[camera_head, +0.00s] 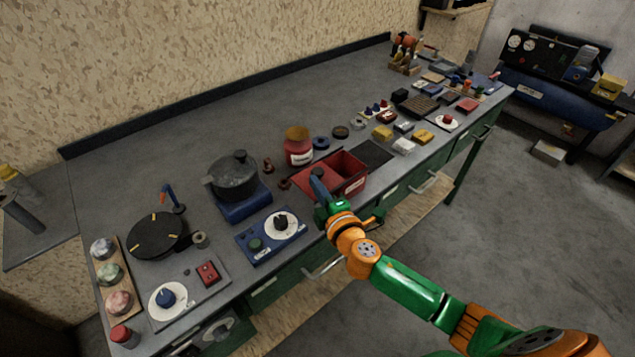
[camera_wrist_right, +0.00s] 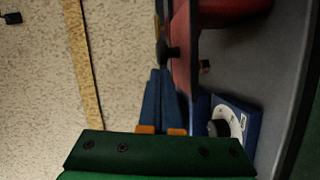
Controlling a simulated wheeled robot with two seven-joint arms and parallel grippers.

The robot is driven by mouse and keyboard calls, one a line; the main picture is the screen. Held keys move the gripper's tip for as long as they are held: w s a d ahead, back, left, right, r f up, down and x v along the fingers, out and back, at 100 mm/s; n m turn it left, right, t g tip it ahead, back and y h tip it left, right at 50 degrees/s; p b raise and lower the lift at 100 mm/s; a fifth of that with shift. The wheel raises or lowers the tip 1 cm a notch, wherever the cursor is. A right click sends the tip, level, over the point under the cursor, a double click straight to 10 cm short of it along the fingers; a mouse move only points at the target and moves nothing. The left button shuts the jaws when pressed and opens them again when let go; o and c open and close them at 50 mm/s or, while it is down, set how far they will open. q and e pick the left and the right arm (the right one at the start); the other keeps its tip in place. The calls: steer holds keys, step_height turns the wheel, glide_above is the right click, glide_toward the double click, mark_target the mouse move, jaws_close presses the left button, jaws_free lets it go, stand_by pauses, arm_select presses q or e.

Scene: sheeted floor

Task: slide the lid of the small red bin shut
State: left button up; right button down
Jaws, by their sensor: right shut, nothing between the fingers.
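The small red bin (camera_head: 350,185) stands near the front edge of the bench, with its dark inside showing from above. A flat red piece at its left end (camera_head: 303,178) looks like the lid, partly hidden by my right gripper. My right gripper (camera_head: 317,174) is shut and empty, at the left end of the bin. In the right wrist view, the shut blue fingers (camera_wrist_right: 164,72) point at a dark knob (camera_wrist_right: 172,53) beside a red panel (camera_wrist_right: 185,60). I cannot tell whether they touch. My left gripper is not in view.
A blue box with a white dial (camera_head: 280,225) lies left of the gripper. A red jar (camera_head: 298,150) stands behind the bin, and a dark pot (camera_head: 235,176) stands farther left. A dark flat panel (camera_head: 373,153) lies right of the bin. Yellow blocks (camera_head: 382,132) lie beyond it.

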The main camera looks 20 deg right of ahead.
steer(key=shift+w+d, duration=0.15)
steer(key=shift+d, duration=0.05)
steer(key=shift+w+f, duration=0.1)
steer(key=w+d+b, duration=0.1)
steer(key=w+d, duration=0.2)
steer(key=d, duration=0.5)
steer(key=shift+d+b, duration=0.3)
steer(key=shift+b, duration=0.1)
steer(key=shift+s, duration=0.1)
